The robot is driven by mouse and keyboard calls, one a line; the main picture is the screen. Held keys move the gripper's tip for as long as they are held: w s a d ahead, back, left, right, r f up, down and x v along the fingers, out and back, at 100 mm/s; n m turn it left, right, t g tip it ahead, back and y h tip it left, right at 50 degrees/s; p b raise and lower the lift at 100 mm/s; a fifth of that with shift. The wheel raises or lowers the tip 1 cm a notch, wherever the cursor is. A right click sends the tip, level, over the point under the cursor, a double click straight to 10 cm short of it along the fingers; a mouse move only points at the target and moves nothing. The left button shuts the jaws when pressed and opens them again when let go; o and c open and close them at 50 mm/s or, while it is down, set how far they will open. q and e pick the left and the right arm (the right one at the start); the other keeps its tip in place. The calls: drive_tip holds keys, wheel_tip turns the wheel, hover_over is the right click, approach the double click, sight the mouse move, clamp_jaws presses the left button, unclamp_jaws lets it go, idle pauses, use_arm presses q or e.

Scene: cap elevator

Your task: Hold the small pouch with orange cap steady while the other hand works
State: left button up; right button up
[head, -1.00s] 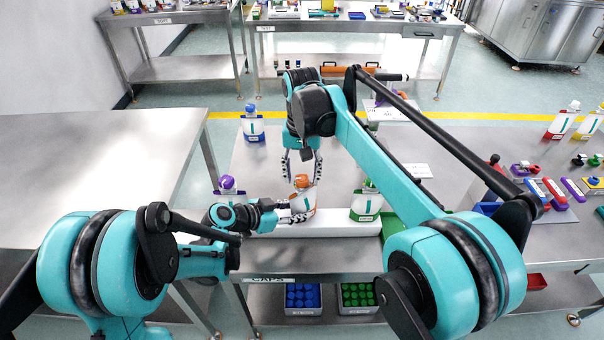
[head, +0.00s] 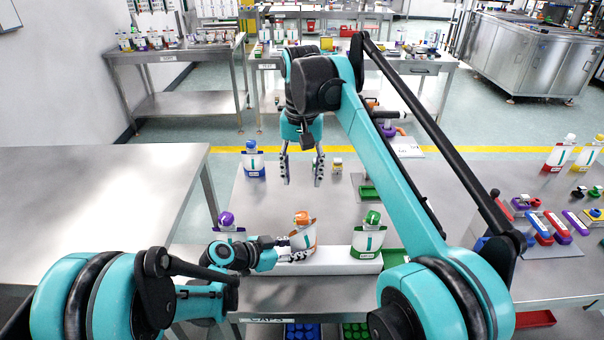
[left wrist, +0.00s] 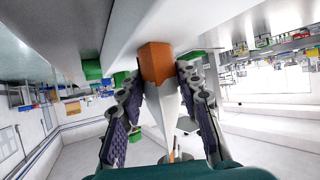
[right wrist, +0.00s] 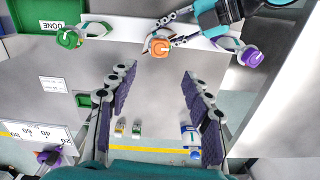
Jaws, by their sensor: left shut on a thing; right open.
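The small pouch with the orange cap (head: 302,238) stands upright at the white rack, between the purple-capped and green-capped pouches. My left gripper (head: 298,252) reaches in low from the left and is shut on this pouch. In the left wrist view the pouch (left wrist: 168,105) sits between the two dark-padded fingers. My right gripper (head: 302,178) is open and empty, raised above the table and farther back than the pouch. The right wrist view shows the orange cap (right wrist: 158,46) beyond the open fingers (right wrist: 158,82), apart from them.
The white rack (head: 330,262) also holds a purple-capped pouch (head: 228,222) and a green-capped pouch (head: 369,236). A blue-capped pouch (head: 253,163) stands at the table's back left. Bare table lies between it and the rack.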

drive_tip(key=w+d+f+m+t+h, duration=0.2)
drive_tip(key=d+f+m+t+h, duration=0.25)
drive_tip(key=f, duration=0.55)
drive_tip(key=n+t+y, duration=0.6)
drive_tip(key=n+t, duration=0.1)
drive_tip(key=t, duration=0.7)
approach(302, 214)
drive_tip(key=w, duration=0.2)
drive_tip(key=shift+g+h, duration=0.25)
drive_tip(key=shift+h, duration=0.2)
drive_tip(key=w, duration=0.7)
drive_tip(key=w+a, duration=0.1)
drive_tip(key=w, duration=0.3)
drive_tip(key=shift+w+f, duration=0.1)
drive_tip(key=shift+w, duration=0.1)
clamp_jaws()
